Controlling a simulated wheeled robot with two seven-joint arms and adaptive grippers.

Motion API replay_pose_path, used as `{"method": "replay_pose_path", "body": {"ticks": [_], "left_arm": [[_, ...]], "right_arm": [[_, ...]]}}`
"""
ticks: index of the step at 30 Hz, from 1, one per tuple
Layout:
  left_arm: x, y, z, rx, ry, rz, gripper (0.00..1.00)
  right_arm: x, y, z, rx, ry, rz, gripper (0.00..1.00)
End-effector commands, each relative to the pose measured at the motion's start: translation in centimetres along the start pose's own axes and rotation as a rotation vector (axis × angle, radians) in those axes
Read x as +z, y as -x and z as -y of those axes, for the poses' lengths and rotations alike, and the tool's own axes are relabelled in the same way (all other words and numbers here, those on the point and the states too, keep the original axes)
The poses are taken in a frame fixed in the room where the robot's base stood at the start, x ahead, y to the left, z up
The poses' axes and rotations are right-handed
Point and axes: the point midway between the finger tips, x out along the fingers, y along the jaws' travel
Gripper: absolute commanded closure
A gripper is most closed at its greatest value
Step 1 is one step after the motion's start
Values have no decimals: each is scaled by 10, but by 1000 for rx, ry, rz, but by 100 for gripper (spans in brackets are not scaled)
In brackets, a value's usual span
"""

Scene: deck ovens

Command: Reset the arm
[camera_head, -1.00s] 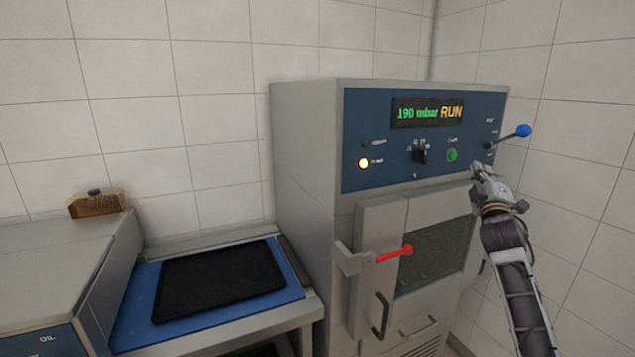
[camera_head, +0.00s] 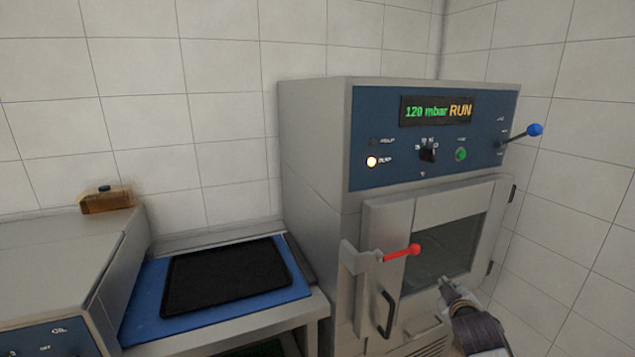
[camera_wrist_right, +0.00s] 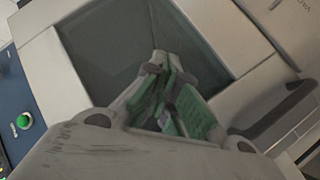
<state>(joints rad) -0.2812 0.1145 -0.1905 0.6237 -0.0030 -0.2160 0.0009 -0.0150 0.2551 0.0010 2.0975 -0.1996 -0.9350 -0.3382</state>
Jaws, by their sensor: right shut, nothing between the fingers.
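My right gripper (camera_head: 446,285) is low in front of the oven door's window (camera_head: 445,245) in the head view, at the lower right. Its fingers are shut with nothing between them. In the right wrist view the closed green finger pads (camera_wrist_right: 176,100) point toward the door window (camera_wrist_right: 130,45). The vacuum oven (camera_head: 315,150) stands with its door closed. Its display (camera_head: 437,111) reads "120 mbar RUN". A white lamp (camera_head: 372,162) is lit. My left gripper is not in view.
A red-knobbed door latch (camera_head: 400,252) and a dark door handle (camera_head: 386,315) stick out of the oven front. A blue-knobbed lever (camera_head: 522,133) juts out at upper right. A black tray (camera_head: 228,277) lies on a blue mat (camera_head: 140,308) on the left table.

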Motion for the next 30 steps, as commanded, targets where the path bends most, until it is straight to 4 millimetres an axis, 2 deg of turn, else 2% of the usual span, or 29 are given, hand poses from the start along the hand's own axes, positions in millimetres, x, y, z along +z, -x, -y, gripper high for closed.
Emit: {"method": "replay_pose_path", "body": {"ticks": [1, 6, 15, 24, 30], "left_arm": [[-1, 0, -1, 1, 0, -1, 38], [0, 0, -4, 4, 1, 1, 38], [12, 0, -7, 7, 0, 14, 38], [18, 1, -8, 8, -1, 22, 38], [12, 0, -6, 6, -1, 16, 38]], "right_arm": [[10, 7, 15, -32, -18, 27, 100], [40, 34, 62, -140, -88, 121, 100], [89, 96, 134, -318, -202, 306, 100], [129, 170, 190, -473, -302, 501, 100], [142, 203, 208, -533, -340, 588, 100]]}}
